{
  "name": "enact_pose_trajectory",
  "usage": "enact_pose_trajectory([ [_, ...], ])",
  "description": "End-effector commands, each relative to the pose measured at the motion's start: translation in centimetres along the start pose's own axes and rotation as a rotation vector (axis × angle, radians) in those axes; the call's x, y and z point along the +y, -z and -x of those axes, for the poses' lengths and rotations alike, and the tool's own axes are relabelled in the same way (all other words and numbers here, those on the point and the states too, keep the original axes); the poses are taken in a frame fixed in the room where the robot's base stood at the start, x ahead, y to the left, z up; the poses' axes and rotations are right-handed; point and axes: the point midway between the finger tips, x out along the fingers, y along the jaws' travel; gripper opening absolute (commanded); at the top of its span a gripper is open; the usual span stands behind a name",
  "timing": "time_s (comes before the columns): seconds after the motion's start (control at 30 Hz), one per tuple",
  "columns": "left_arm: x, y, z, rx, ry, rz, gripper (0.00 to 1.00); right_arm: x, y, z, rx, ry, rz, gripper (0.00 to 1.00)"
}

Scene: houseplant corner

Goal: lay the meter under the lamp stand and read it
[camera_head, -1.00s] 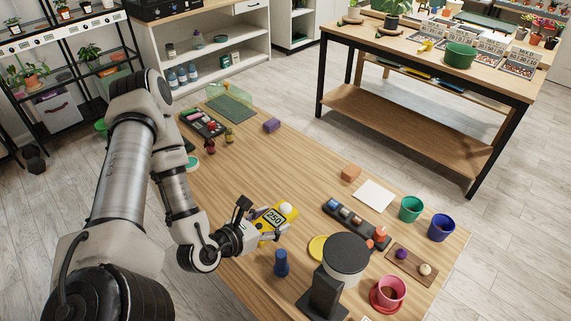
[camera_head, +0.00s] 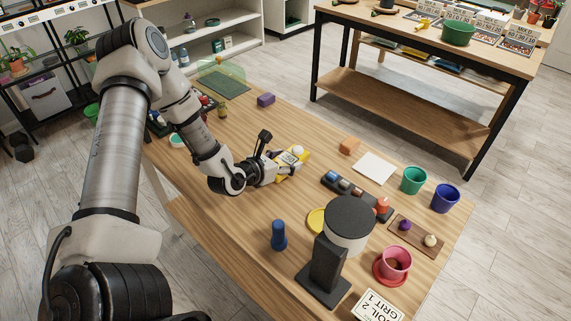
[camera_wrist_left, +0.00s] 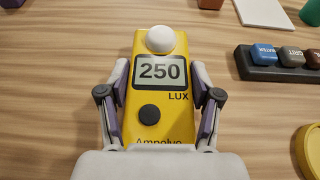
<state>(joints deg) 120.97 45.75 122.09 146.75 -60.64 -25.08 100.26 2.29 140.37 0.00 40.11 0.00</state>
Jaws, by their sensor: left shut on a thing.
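My left gripper (camera_head: 288,163) is shut on the meter's sides, over the wooden table; I cannot tell whether the meter touches the tabletop. The lamp stand (camera_head: 327,265) is black, with a round dark-topped head (camera_head: 349,218) and a pale lower rim. It stands to the right of and nearer than the meter. My right gripper is not in view.
A dark tray of small labelled blocks (camera_head: 346,188), a yellow disc (camera_head: 317,221) and a blue peg-like object (camera_head: 279,236) lie around the lamp. A white card (camera_head: 374,168), green pot (camera_head: 413,181), blue pot (camera_head: 446,198) and red pot (camera_head: 396,261) are to the right.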

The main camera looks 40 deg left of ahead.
Motion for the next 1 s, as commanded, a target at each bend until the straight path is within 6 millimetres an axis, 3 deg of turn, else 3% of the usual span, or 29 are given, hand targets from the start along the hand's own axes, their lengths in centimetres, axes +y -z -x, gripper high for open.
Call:
enact_pose_trajectory([
  [0.37, 0.0, 0.9, -0.4, -0.003, 0.0, 0.0, 0.17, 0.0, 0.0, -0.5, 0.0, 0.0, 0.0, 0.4],
  [0.4, 0.0, 0.9, -0.3, -0.003, 0.0, 0.0, 0.71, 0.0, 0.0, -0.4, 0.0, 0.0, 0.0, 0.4],
  [0.47, 0.0, 0.8, -0.3, -0.003, 0.0, 0.0, 0.89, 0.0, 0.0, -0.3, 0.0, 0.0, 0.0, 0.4],
  [0.83, 0.0, 0.4, -0.1, -0.003, 0.0, 0.0, 0.89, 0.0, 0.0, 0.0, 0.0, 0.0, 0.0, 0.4],
  [1.0, 0.1, 0.2, 2.3, -0.003, -0.003, 0.009, 0.89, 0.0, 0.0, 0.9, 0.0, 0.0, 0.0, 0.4],
])
